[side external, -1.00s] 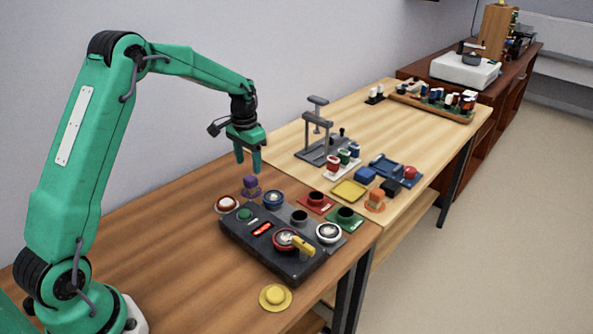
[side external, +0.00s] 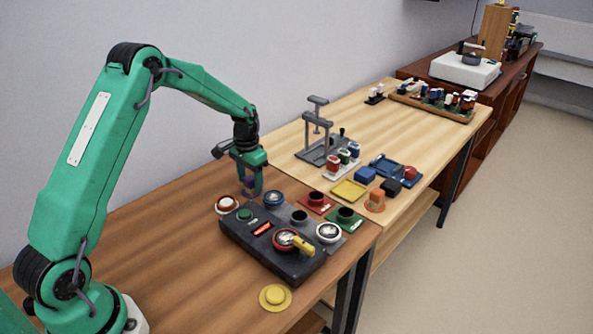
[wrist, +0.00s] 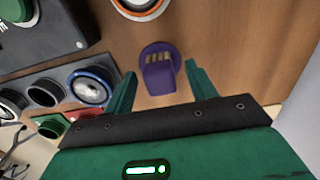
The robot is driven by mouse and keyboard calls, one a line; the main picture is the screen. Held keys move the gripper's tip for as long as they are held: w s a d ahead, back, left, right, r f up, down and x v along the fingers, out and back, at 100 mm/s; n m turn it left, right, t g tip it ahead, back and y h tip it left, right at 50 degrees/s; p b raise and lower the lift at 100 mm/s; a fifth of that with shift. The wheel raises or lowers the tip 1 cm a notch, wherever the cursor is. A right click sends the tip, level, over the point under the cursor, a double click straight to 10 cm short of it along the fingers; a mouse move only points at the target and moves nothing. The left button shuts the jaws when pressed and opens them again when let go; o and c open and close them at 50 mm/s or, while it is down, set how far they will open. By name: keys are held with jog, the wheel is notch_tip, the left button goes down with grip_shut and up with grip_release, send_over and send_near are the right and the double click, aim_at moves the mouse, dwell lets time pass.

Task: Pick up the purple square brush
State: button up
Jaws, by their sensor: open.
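The purple square brush (wrist: 158,72) stands on the brown wooden table, on a round purple base, in the wrist view. In the side view the brush (side external: 248,188) shows partly between my green fingers. My gripper (side external: 250,184) is open and low over it, with one finger on either side. In the wrist view my gripper's two fingertips (wrist: 157,78) flank the brush with a gap on each side. I cannot tell how far the fingertips are above the table.
A dark test box (side external: 272,243) with buttons stands close in front. A blue-rimmed round speaker (side external: 273,198) and a white one with an orange-red rim (side external: 227,204) sit near the brush. A yellow disc (side external: 275,297) lies at the front. The table left of the box is clear.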

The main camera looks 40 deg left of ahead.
aim_at(251, 177)
dwell(0.4)
jog(key=c, duration=1.1)
jog(key=shift+o, duration=0.2)
jog(key=shift+r, duration=0.1)
jog(key=shift+r, duration=0.5)
jog(key=r, duration=0.3)
jog(key=shift+d+r, duration=0.15)
jog(key=shift+d, duration=0.05)
jog(key=s+d+r, duration=0.3)
jog(key=d+r, duration=0.3)
jog(key=d, duration=0.5)
jog(key=shift+r, duration=0.25)
